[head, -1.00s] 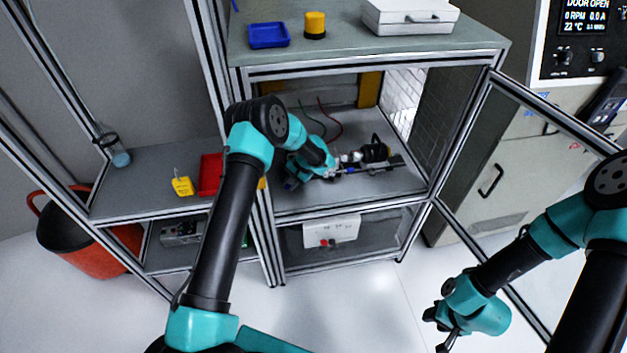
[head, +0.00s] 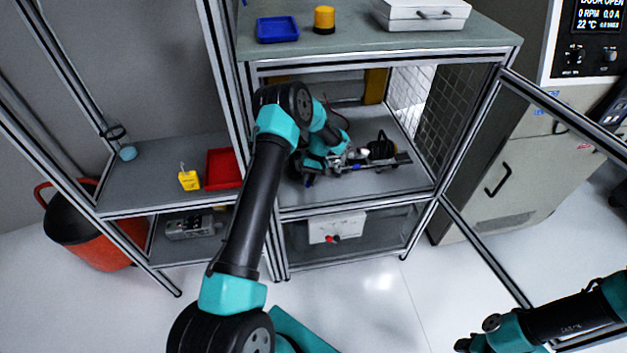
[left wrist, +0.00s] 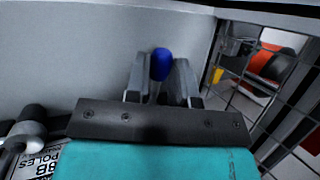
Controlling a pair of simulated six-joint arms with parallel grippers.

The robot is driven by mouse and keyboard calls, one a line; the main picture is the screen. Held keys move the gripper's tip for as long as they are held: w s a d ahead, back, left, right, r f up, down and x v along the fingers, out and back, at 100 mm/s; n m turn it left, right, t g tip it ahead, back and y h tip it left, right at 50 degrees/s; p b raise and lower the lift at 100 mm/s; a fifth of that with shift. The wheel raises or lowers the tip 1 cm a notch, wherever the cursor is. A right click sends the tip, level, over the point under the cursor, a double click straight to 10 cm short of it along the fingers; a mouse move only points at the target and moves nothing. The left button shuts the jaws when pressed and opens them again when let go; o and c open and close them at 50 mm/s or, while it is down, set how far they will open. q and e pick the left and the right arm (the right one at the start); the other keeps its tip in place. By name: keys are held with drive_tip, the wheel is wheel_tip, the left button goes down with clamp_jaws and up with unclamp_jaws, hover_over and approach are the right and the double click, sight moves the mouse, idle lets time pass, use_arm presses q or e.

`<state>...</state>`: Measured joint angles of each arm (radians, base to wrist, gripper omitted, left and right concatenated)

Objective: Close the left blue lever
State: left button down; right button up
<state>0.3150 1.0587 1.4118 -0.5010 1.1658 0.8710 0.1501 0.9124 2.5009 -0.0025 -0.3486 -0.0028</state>
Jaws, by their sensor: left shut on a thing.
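The servo assembly with a silver body and a black round motor (head: 382,148) lies on a rail on the middle shelf. The left blue lever (left wrist: 161,64) shows as a rounded blue knob in the left wrist view, between the two grey fingers of my left gripper (left wrist: 161,82). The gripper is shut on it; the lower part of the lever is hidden. In the head view my left gripper (head: 308,170) is at the left end of the rail, small and partly hidden by my wrist. My right gripper (head: 470,345) is cut by the bottom edge, away from the assembly.
The enclosure's metal frame posts and mesh side (head: 452,100) surround the shelf. A red tray (head: 224,168) and a yellow tag (head: 188,180) lie on the left shelf. A blue tray (head: 277,29), yellow cylinder (head: 324,19) and white case (head: 425,14) stand on top.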

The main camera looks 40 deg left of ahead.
idle(0.3)
use_arm(q)
drive_tip(key=c, duration=1)
unclamp_jaws()
drive_tip(key=shift+w+r, duration=0.1)
drive_tip(key=shift+w, duration=0.05)
drive_tip(key=v, duration=1.1)
drive_tip(key=shift+w+r, duration=0.2)
drive_tip(key=shift+r, duration=0.15)
drive_tip(key=shift+f, duration=0.1)
